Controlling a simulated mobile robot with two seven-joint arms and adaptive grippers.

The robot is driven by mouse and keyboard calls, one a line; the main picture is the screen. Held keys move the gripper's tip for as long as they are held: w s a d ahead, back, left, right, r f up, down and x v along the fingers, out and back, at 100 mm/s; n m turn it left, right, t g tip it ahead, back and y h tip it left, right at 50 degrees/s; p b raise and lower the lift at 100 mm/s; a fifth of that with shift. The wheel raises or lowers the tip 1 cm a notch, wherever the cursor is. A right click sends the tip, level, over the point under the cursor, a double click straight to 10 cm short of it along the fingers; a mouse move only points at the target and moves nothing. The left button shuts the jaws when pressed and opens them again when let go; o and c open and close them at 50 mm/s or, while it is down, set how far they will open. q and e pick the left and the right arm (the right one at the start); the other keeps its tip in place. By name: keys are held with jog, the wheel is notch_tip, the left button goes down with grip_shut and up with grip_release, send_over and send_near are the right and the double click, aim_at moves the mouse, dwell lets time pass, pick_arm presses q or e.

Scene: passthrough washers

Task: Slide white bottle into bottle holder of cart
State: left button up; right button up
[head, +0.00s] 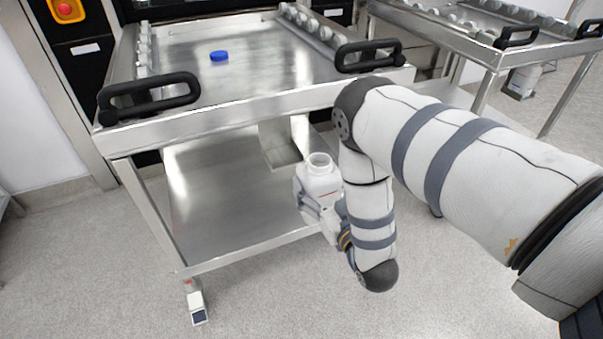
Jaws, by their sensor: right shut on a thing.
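A white bottle (319,177) with an open neck stands roughly upright in my right gripper (318,205), which is shut on its body. The gripper is partly hidden by the bottle and my own wrist. The bottle is in front of the cart's right side, above the lower shelf's front right corner. A metal bottle holder (281,146) hangs under the cart's top, just behind and left of the bottle. The bottle appears to be outside it, with a gap. The cart (222,87) has a steel top and a lower shelf. My left gripper is not in view.
A blue cap (219,56) lies on the cart's top. Two black handles (149,96) stick up at its front edge. Floor in front is clear.

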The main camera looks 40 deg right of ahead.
pick_arm(q)
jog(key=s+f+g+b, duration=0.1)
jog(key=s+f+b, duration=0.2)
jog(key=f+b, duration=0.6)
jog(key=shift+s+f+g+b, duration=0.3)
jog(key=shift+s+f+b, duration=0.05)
jog(key=shift+b, duration=1)
pick_arm(e)
jog(key=x, duration=2.3)
jog(key=shift+w, duration=0.45)
pick_arm(q)
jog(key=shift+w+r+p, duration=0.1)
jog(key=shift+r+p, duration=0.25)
jog(key=shift+p, duration=0.05)
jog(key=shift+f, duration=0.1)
pick_arm(e)
jog(key=shift+f, duration=0.15)
jog(key=shift+f+b, duration=0.35)
jog(key=shift+f, duration=0.25)
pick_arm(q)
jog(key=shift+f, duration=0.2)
